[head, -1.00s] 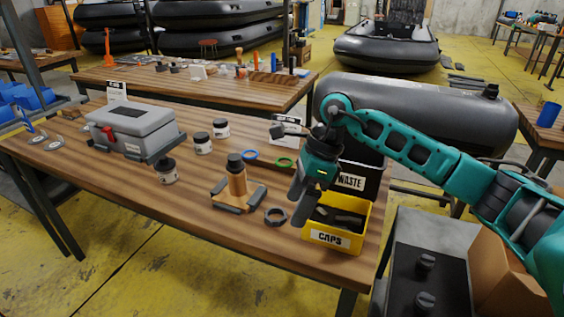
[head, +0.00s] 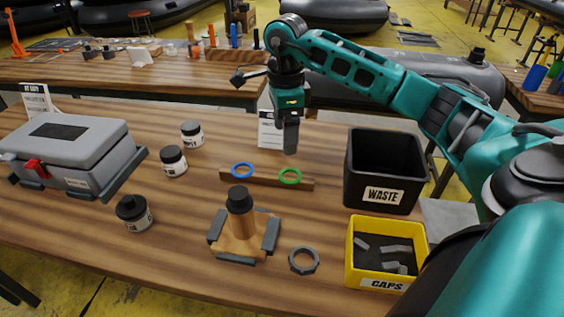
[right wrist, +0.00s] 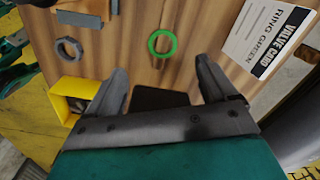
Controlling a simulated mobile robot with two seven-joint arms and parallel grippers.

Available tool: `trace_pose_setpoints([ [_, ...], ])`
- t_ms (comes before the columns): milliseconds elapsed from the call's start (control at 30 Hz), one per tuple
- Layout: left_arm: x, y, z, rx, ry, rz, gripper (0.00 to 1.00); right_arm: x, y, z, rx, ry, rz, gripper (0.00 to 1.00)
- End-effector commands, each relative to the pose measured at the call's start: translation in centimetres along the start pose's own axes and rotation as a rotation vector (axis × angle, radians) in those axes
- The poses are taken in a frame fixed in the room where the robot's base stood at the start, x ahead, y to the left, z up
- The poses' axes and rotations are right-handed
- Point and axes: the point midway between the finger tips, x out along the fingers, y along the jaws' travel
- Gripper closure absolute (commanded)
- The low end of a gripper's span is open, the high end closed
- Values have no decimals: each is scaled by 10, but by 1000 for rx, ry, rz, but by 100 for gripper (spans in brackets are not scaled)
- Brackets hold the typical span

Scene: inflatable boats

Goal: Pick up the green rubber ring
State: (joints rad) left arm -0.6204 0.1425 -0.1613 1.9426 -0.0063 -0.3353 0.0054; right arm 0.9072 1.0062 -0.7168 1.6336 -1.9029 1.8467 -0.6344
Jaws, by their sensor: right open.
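The green rubber ring (head: 290,183) lies on a low wooden strip (head: 266,179) on the workbench, right of a blue ring (head: 242,163). In the right wrist view the green ring (right wrist: 153,45) is flat and uncovered, just beyond the gap between the fingers. My right gripper (head: 291,140) points down, above and behind the ring in the head view. In the right wrist view its fingers (right wrist: 161,74) are apart with nothing between them. My left gripper is not in view.
A white card (head: 271,131) reading "RING GREEN" in the wrist view (right wrist: 268,38) stands near the gripper. A black waste bin (head: 382,190) and yellow caps box (head: 350,265) stand right. A dark nut (head: 293,263), wooden fixture (head: 240,243), jars (head: 174,163) and grey case (head: 65,150) share the bench.

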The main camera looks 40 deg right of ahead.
Motion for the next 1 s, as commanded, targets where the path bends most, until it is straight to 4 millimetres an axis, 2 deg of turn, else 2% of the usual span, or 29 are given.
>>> trace_pose_setpoints([
  [100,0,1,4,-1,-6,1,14,26,1,0,0,3,6,15],
  [300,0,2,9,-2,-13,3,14,55,0,0,0,0,4,15],
  [467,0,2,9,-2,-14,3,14,65,0,0,0,0,1,15],
  [800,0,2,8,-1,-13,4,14,110,-4,-4,0,0,1,15],
  [1000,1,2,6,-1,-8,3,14,114,-4,-4,0,-1,0,15],
])
